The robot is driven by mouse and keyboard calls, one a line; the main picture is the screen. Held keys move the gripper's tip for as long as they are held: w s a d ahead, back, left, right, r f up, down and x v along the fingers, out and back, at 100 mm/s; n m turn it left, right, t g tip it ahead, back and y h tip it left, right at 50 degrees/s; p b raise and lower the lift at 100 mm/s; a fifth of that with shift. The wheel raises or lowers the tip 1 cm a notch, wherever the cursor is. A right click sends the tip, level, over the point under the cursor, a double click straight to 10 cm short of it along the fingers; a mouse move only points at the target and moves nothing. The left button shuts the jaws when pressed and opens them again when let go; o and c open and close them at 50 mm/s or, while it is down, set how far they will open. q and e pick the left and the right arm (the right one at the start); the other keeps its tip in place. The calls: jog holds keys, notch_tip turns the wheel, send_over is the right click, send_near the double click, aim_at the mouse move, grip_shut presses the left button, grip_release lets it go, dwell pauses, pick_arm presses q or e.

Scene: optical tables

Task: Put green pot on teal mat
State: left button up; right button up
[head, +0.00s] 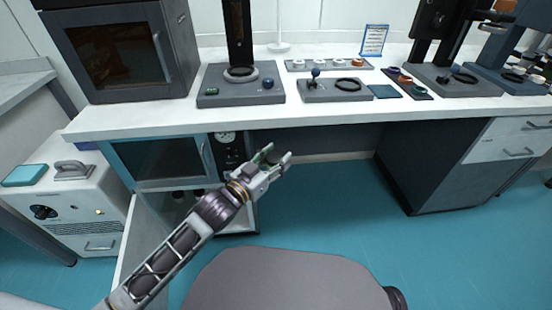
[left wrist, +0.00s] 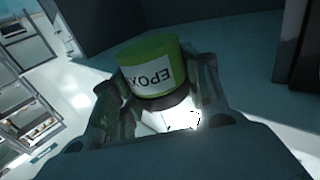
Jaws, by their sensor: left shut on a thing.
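My left gripper (head: 276,156) is shut on the green pot (left wrist: 150,66), which has a white label reading EPOXY. In the left wrist view the pot sits between the two fingers, tilted in the picture. In the head view the fingers mostly hide it, and the gripper is in front of the bench, above the floor in the picture. A flat dark teal mat (head: 384,91) lies on the white bench top, to the right of and beyond the gripper. Nothing stands on it. My right gripper is not in view.
The white bench (head: 330,115) holds a grey stand (head: 240,98) and a grey plate with a ring (head: 348,85) left of the mat. A dark tray with small items (head: 418,93) is close on its right. A teal pad (head: 24,175) lies on the white cabinet at left.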

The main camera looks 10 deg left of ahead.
aim_at(275, 160)
pick_arm(q)
jog(key=shift+s+r+m+g+h, duration=0.6)
jog(key=shift+s+m+h, duration=0.1)
jog(key=shift+h, duration=0.15)
jog(key=shift+s+r+m+g+h, duration=0.5)
jog(key=shift+s+m+g+h, duration=0.15)
jog(key=shift+h, duration=0.2)
jog(key=shift+s+d+r+m+g+h, duration=0.15)
jog(key=shift+s+r+m+g+h, duration=0.2)
jog(key=shift+s+g+h, duration=0.1)
jog(key=shift+s+r+m+g+h, duration=0.2)
jog(key=shift+m+g+h, duration=0.05)
jog(key=shift+m+g, duration=0.05)
jog(key=shift+s+d+r+m+g+h, duration=0.1)
jog(key=shift+s+r+m+g+h, duration=0.2)
jog(key=shift+s+m+g, duration=0.1)
jog(key=shift+s+a+r+g, duration=0.2)
jog(key=shift+s+g, duration=0.1)
jog(key=shift+g, duration=0.1)
jog(key=shift+w+d+f+m+g+h, duration=0.25)
jog(key=shift+d+m+g+h, duration=0.15)
jog(key=shift+d+m+h, duration=0.1)
jog(key=shift+w+d+f+m+g, duration=0.1)
jog(key=shift+w+f+m+g, duration=0.25)
jog(key=shift+f+g, duration=0.1)
dwell(0.5)
